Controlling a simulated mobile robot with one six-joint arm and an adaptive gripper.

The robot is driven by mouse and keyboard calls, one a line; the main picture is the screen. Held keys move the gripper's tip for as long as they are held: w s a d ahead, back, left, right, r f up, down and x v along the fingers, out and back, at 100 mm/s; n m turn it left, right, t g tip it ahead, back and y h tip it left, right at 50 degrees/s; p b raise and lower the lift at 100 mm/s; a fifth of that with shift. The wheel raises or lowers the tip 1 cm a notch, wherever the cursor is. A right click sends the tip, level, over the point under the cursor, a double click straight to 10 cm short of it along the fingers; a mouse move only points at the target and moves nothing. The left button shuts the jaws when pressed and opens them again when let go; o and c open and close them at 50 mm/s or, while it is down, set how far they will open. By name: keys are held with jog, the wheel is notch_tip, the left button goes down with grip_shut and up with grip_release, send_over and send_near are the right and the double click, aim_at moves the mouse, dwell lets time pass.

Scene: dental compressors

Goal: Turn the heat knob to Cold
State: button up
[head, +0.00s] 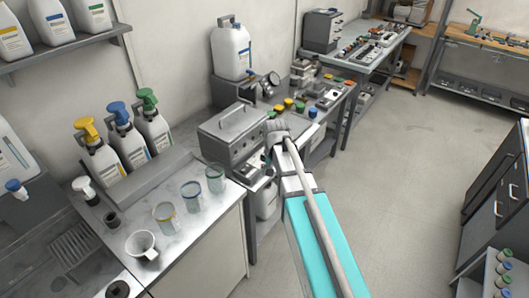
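A grey metal box unit (229,127) with a handle on its lid stands at the end of the near counter. Its front panel (247,148) has small dark controls, too small to read. I cannot make out which one is the heat knob or where it is set. My arm reaches forward from the bottom of the view, and its end is at the right side of this unit. My gripper (266,160) is small and partly hidden there by my own arm. I cannot tell whether its fingers are open or touch the panel.
Clear beakers (191,196) and a white funnel (141,244) stand on the near counter (222,228). Pump bottles (117,137) stand in a rack behind. A bench (343,88) with colored knobs and a gauge is beyond the unit. Open floor (408,150) lies right of my arm.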

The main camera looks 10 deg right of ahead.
jog(key=w+r+m+p, duration=0.1)
jog(key=w+r+m, duration=0.1)
jog(key=w, duration=0.8)
jog(key=w+r+m+p, duration=0.2)
jog(key=w+m, duration=0.2)
jog(key=w, duration=0.7)
jog(key=shift+d, duration=0.3)
jog(key=shift+f, duration=0.2)
notch_tip(320, 180, down, 14)
jog(key=b, duration=1.3)
jog(key=shift+r, duration=0.25)
jog(key=shift+c, duration=0.3)
jog(key=c, duration=1.1)
